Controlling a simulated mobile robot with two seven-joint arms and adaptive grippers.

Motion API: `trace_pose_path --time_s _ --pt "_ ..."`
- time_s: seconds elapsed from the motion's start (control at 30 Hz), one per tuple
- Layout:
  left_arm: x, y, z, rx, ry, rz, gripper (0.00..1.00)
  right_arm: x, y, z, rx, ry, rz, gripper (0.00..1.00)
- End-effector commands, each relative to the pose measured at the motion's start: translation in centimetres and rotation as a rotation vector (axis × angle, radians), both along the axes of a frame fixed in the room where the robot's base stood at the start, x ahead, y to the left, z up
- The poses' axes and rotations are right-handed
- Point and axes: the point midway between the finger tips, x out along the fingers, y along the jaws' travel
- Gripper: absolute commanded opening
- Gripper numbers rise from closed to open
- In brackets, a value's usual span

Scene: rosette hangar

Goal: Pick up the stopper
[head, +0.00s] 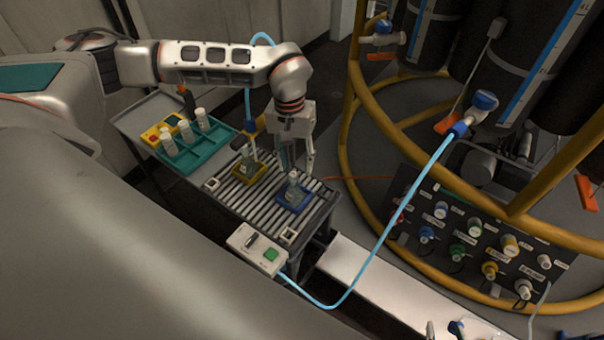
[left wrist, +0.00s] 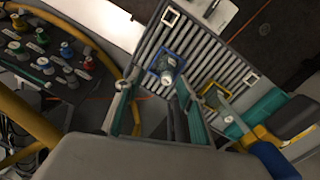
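A small clear glass bottle (head: 292,191) stands upright in a blue square holder (head: 281,201) on the slatted rack. Its pale top, which may be the stopper, shows in the left wrist view (left wrist: 168,77); I cannot make out the stopper clearly. A second bottle (head: 246,169) stands in a yellow holder (head: 238,176). My left gripper (head: 297,168) points down just above and behind the blue-holder bottle, fingers apart and empty. Its spread fingers also show in the left wrist view (left wrist: 158,100). At the bottom edge, small tips may be my right gripper; its state is unclear.
A teal tray (head: 195,155) with white bottles stands left of the rack. A control box (head: 257,250) with a green button sits at the rack's front.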

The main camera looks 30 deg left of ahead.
Motion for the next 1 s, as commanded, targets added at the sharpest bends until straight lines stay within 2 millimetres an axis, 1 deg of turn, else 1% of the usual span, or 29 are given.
trace_pose_path --time_s 0.03,0.1,0.2,0.47,0.63,0.7,0.8,1.0 --pt "0.5 1.4 0.5 0.036 -0.015 -0.013 0.39 0.0 0.0 0.0 0.0 0.0 0.0 0.4" --pt "0.8 2.5 0.8 0.065 -0.023 -0.026 0.39 0.0 0.0 0.0 0.0 0.0 0.0 0.4" --pt "0.9 3.0 0.3 0.08 -0.026 -0.034 0.39 0.0 0.0 0.0 0.0 0.0 0.0 0.4" --pt "1.0 2.7 -2.3 0.078 -0.025 -0.034 0.39 -0.1 0.1 -0.2 0.003 0.002 -0.001 0.4" --pt "1.4 2.1 -4.6 0.076 -0.025 -0.034 0.39 -0.1 0.1 -0.2 0.001 0.003 -0.001 0.4" --pt "1.4 2.1 -5.6 0.077 -0.024 -0.033 0.39 -0.1 0.1 -0.2 0.001 0.003 -0.001 0.4" --pt "1.5 2.1 -6.5 0.076 -0.026 -0.033 0.39 -0.1 0.1 -0.3 0.001 0.003 -0.001 0.4" --pt "1.5 2.1 -6.9 0.076 -0.028 -0.034 0.39 -0.1 0.1 -0.3 0.001 0.003 -0.001 0.4"
